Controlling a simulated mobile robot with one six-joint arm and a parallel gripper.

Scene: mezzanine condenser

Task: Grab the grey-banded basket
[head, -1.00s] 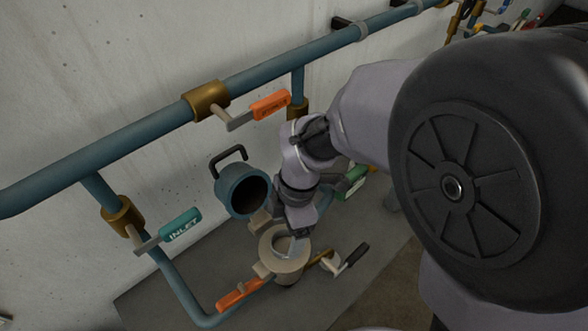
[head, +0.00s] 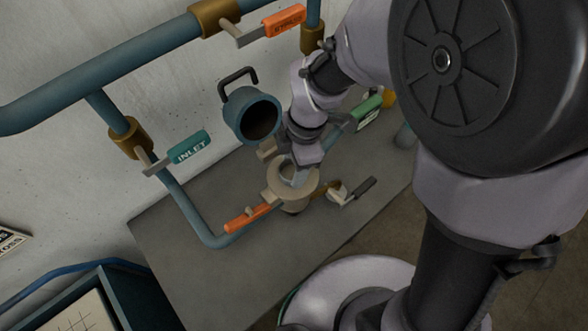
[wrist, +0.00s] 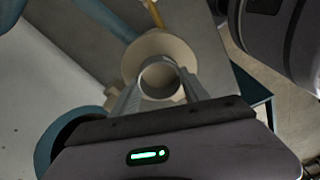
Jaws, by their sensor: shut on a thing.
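The basket (wrist: 160,79) is a round, open-topped cylinder in the wrist view, sitting inside the opening of the cream strainer body (wrist: 131,66). Its grey band cannot be made out clearly. My gripper (wrist: 160,92) has one finger on each side of the basket's rim and is shut on it. In the head view my gripper (head: 296,178) reaches down into the cream body (head: 276,182); the basket is mostly hidden there by the fingers and the body's wall.
A blue open cap with a black handle (head: 251,114) stands behind the body, close to my wrist. An orange lever (head: 247,218), a teal INLET lever (head: 190,147), a green lever (head: 368,109) and a black-handled lever (head: 358,188) surround it. A blue-framed bin (head: 137,297) is at lower left.

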